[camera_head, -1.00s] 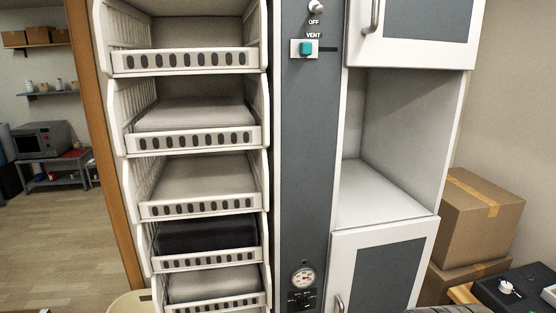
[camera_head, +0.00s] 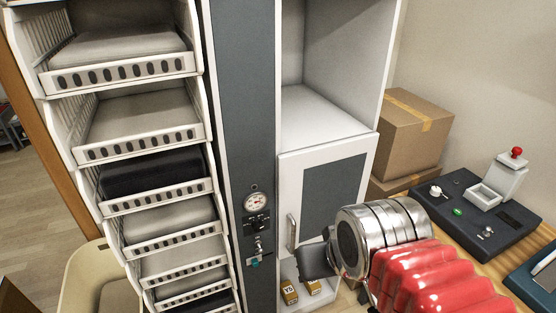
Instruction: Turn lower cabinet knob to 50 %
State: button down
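The dark vertical panel (camera_head: 240,120) of the cabinet shows in the head view. Low on it is a round white gauge (camera_head: 255,203) with a red needle. Under the gauge is a small black fitting (camera_head: 257,224). A small metallic knob-like part (camera_head: 258,246) sits below that, with a teal piece (camera_head: 255,262) at its lower end. They are too small to read a setting. My arm, metal and red, reaches in from the lower right. My gripper (camera_head: 315,261) shows as a dark part in front of the lower cabinet, right of the knob-like part and apart from it. Its fingers are unclear.
A white cabinet door (camera_head: 335,190) with a handle (camera_head: 291,232) is behind my arm. Small yellow boxes (camera_head: 290,291) sit below it. White bins (camera_head: 125,70) stack at left; a beige bin (camera_head: 85,285) is at lower left. Cardboard boxes (camera_head: 412,125) and a black device (camera_head: 470,207) are right.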

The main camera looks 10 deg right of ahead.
aim_at(258, 226)
jog(key=k, duration=1.35)
jog(key=u, duration=0.2)
jog(key=i, duration=0.5)
jog(key=u, duration=0.9)
jog(key=i, duration=0.8)
jog(key=u, duration=0.3)
